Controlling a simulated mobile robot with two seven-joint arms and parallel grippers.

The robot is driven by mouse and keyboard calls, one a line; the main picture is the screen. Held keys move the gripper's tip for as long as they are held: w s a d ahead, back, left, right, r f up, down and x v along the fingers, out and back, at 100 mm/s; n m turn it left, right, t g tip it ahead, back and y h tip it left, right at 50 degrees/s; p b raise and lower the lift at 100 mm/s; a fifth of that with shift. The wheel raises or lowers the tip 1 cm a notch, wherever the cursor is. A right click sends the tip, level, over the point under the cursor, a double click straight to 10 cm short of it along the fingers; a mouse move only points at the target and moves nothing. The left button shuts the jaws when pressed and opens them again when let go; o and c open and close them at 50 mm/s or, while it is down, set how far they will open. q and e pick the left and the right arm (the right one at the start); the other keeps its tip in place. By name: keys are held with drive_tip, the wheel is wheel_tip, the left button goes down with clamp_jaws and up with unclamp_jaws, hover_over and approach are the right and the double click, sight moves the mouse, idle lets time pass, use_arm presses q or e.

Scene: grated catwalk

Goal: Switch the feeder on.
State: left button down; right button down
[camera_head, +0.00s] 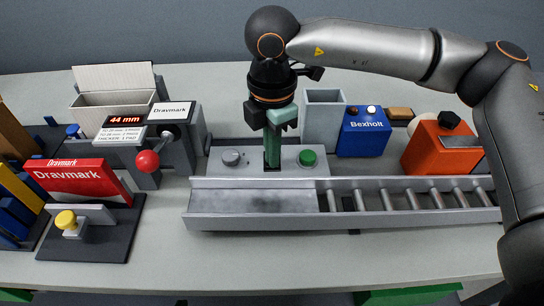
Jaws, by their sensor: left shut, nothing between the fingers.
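The feeder is a grey box (312,190) with a metal trough (250,202) along its front and a roller track running right. A grey round knob (231,158) and a green round button (307,158) sit on its top. My right gripper (272,160) points straight down between them. Its green fingers look together, with the tips at or just above a dark spot on the box top. The fingers hide what is under them, so I cannot tell whether they touch a switch. My left gripper is not in view.
A red-ball lever (147,161) stands left of the feeder, by a display reading 44 mm (124,120). A red Dravmark box (80,181) and yellow knob (66,220) are further left. A blue Bexholt box (362,135) and an orange box (437,147) stand behind the track. The front tabletop is clear.

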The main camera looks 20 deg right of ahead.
drive_tip(key=shift+f, duration=0.2)
drive_tip(key=shift+r, duration=0.2)
drive_tip(key=shift+r+p, duration=1.85)
drive_tip(key=shift+r, duration=1.55)
